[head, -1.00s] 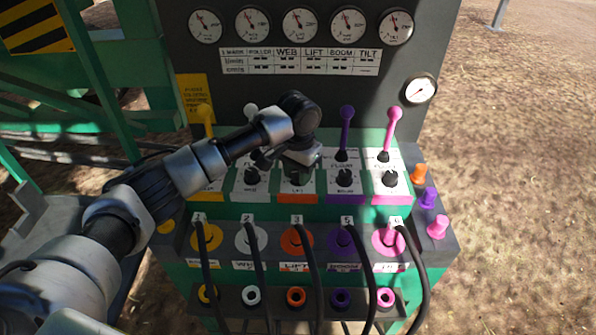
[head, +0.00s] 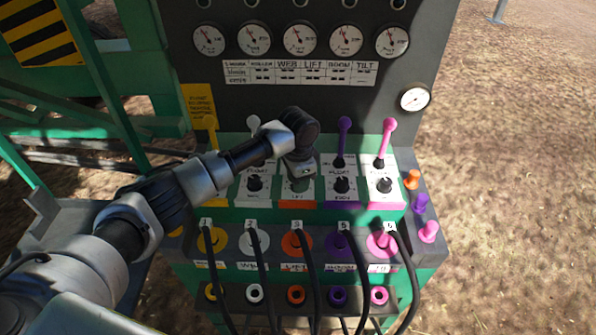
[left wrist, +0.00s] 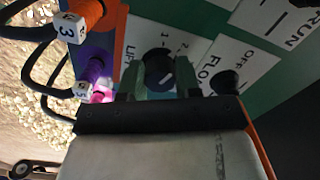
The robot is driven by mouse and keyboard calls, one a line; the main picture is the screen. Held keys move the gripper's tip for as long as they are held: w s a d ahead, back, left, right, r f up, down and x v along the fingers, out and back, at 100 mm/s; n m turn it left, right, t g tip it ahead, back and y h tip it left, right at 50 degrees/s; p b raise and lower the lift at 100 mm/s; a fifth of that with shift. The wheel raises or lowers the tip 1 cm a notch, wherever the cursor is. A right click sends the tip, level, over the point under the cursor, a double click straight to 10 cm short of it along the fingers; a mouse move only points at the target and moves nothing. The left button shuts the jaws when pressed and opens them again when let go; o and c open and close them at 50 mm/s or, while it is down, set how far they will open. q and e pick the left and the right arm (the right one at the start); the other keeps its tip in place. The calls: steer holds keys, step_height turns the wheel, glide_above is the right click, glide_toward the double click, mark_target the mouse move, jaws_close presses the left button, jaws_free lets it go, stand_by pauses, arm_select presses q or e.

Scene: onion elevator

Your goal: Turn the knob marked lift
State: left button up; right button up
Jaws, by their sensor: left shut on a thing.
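The lift knob (left wrist: 160,75) is a dark round knob with a pale pointer line, on a white plate (left wrist: 134,62) whose partly visible lettering starts with LI. My left gripper (left wrist: 160,85) has one finger on each side of it and is shut on it. In the head view my left gripper (head: 300,180) comes down over the orange-edged middle plate of the panel and hides the knob there. My right gripper is not in view.
Similar knobs stand beside it, with the boom knob (head: 341,185) to the right. Purple (head: 343,140) and pink (head: 385,140) levers rise behind. Black hoses (head: 308,270) hang from numbered plugs below. Gauges (head: 300,40) line the back panel.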

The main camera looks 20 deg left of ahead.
arm_select(q)
steer(key=m+p, duration=0.1)
steer(key=m, duration=0.2)
steer(key=shift+r+m+p, duration=0.1)
steer(key=shift+m+p, duration=0.3)
steer(key=m+p, duration=0.1)
steer(key=m, duration=0.3)
steer(key=shift+m, duration=0.3)
steer(key=m, duration=0.4)
steer(key=shift+m, duration=2.5)
steer(key=o, duration=0.9)
steer(key=shift+o, duration=0.2)
step_height(320, 180, up, 11)
steer(key=b, duration=0.1)
steer(key=shift+b, duration=0.4)
